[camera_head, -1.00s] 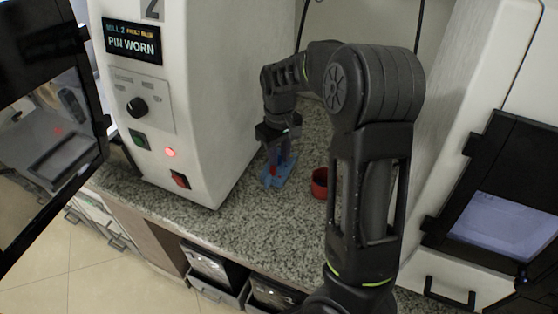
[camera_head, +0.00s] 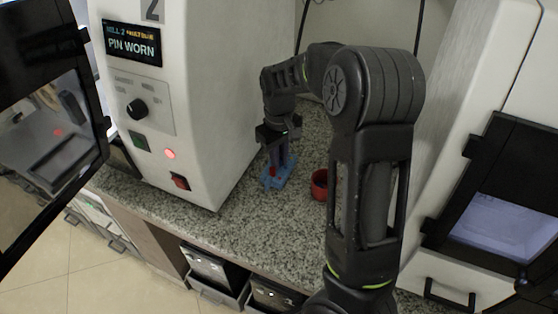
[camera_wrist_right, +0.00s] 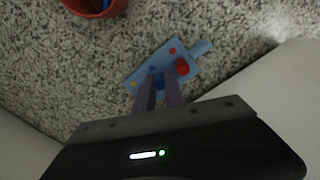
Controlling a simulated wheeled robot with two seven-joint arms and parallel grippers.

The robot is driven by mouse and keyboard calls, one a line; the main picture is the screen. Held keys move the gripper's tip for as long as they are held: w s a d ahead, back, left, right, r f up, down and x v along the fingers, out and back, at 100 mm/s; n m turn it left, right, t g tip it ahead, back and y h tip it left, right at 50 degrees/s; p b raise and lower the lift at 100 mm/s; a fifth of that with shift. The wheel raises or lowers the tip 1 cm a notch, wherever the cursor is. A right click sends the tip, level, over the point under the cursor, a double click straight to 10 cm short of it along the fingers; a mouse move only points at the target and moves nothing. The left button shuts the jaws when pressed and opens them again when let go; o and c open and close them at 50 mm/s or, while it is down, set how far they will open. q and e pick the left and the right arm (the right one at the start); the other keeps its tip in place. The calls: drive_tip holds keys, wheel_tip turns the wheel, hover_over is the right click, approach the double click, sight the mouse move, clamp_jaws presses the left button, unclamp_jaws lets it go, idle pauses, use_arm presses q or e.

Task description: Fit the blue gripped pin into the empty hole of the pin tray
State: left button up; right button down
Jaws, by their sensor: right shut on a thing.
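The pin tray (camera_head: 272,183) is a small light-blue block on the counter beside the mill. In the right wrist view the tray (camera_wrist_right: 153,62) has a tab at one end and coloured dots on top. A red pin (camera_wrist_right: 183,68) stands in it near the tab end. My right gripper (camera_head: 277,163) points down over the tray, shut on the blue pin (camera_wrist_right: 158,80). Only a little of the blue pin shows between the fingers, at the tray's near side. Its lower end is hidden, so I cannot tell whether it is in a hole. My left gripper is not in view.
A red cup (camera_head: 319,186) stands right of the tray; something blue shows inside it in the wrist view. The white mill (camera_head: 205,90) rises close on the left. Bare speckled counter (camera_head: 240,222) lies in front.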

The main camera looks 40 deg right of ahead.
drive_tip(key=shift+r, duration=0.15)
wheel_tip(320, 180, up, 10)
idle(0.3)
drive_tip(key=shift+s+a+f, duration=0.1)
drive_tip(key=shift+f, duration=0.1)
idle(0.5)
